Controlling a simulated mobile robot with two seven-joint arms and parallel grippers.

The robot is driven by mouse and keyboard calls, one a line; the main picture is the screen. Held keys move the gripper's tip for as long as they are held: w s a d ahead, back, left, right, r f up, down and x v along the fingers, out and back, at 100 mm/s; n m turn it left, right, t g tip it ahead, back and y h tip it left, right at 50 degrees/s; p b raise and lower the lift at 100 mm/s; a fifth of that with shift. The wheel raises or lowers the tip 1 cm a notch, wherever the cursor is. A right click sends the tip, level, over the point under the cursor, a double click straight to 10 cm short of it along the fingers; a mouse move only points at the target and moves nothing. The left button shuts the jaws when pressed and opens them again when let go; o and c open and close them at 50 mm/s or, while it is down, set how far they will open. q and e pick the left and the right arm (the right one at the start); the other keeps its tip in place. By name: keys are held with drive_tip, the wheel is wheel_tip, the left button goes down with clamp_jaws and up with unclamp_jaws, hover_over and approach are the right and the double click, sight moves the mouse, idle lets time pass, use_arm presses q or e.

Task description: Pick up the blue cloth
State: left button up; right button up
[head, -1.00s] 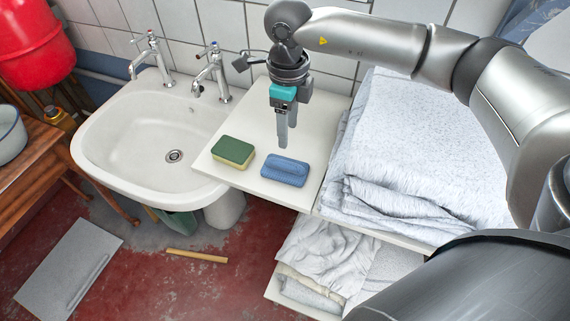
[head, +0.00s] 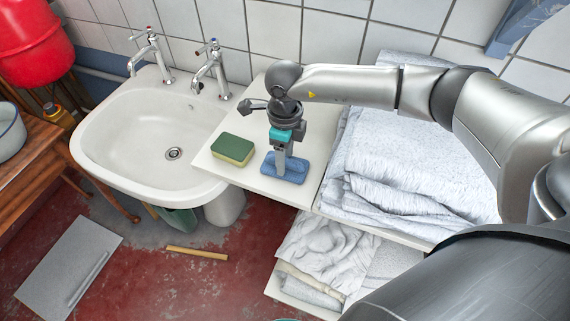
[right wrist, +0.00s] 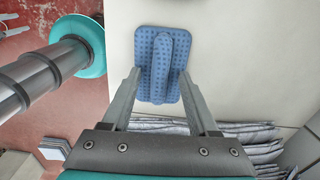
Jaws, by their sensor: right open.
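The blue cloth (head: 296,172) lies on the white board right of the sink, with a raised fold along its middle. My right gripper (head: 280,172) points down at it, and its fingers hide part of the cloth. In the right wrist view the cloth (right wrist: 147,62) is dotted and lies beyond the open fingers (right wrist: 160,74). The fingertips show on either side of the fold, near the cloth's side edges, with nothing between them gripped. I cannot tell whether they touch the cloth. My left gripper is not in view.
A green and yellow sponge (head: 233,150) lies just left of the cloth on the white board (head: 250,182). The white sink (head: 130,130) with two taps is further left. Folded white towels (head: 410,165) are stacked close on the right. A tiled wall stands behind.

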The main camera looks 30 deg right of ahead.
clamp_jaws()
idle(0.3)
idle(0.3)
drive_tip(key=shift+r, duration=0.15)
wheel_tip(320, 180, up, 20)
drive_tip(key=shift+p, duration=0.45)
drive_tip(key=c, duration=0.7)
unclamp_jaws()
clamp_jaws()
